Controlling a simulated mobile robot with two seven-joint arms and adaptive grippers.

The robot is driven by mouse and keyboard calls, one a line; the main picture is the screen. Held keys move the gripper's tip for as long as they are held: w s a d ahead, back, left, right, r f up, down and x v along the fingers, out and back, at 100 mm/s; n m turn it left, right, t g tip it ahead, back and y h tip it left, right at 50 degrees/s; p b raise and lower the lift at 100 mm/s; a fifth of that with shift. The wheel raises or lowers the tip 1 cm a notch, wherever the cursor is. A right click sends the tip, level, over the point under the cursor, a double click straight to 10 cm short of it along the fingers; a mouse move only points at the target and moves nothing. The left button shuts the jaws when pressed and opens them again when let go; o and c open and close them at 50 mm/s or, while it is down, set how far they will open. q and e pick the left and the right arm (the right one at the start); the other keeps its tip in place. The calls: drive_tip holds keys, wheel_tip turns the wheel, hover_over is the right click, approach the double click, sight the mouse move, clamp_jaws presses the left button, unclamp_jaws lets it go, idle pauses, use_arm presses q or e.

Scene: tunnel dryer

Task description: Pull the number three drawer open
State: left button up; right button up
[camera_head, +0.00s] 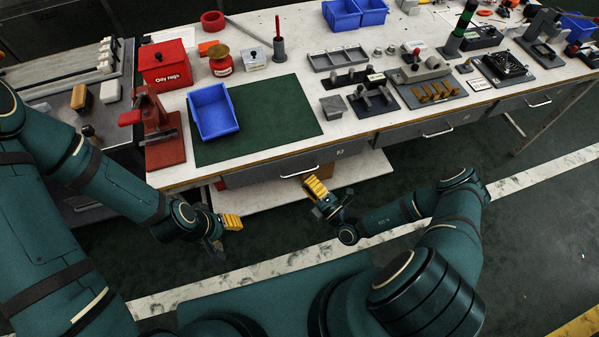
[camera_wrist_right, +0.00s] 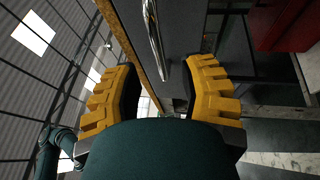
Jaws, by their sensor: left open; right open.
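Three grey drawer fronts run under the white bench top: a left drawer (camera_head: 250,175), a middle drawer (camera_head: 408,141) and a right drawer (camera_head: 515,106). Each has a bright bar handle and looks shut. Their small number labels are too small to read, so I cannot tell which is number three. My right gripper (camera_head: 316,188) is open and empty, just below and in front of the left drawer's handle (camera_head: 300,171). In the right wrist view, a bar handle (camera_wrist_right: 155,40) lies ahead, between the two yellow fingers (camera_wrist_right: 160,95). My left gripper (camera_head: 225,233) is open and empty, left of and below that drawer.
The bench top carries a green mat (camera_head: 275,115), a blue bin (camera_head: 213,112), a red press (camera_head: 160,130) and several fixtures. A pale lower shelf (camera_head: 365,175) lies under the drawers. The floor before the middle and right drawers is clear.

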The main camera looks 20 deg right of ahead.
sight(300, 173)
drive_tip(key=x, duration=0.4)
drive_tip(key=shift+w+a, duration=0.2)
drive_tip(key=shift+w, duration=0.15)
clamp_jaws()
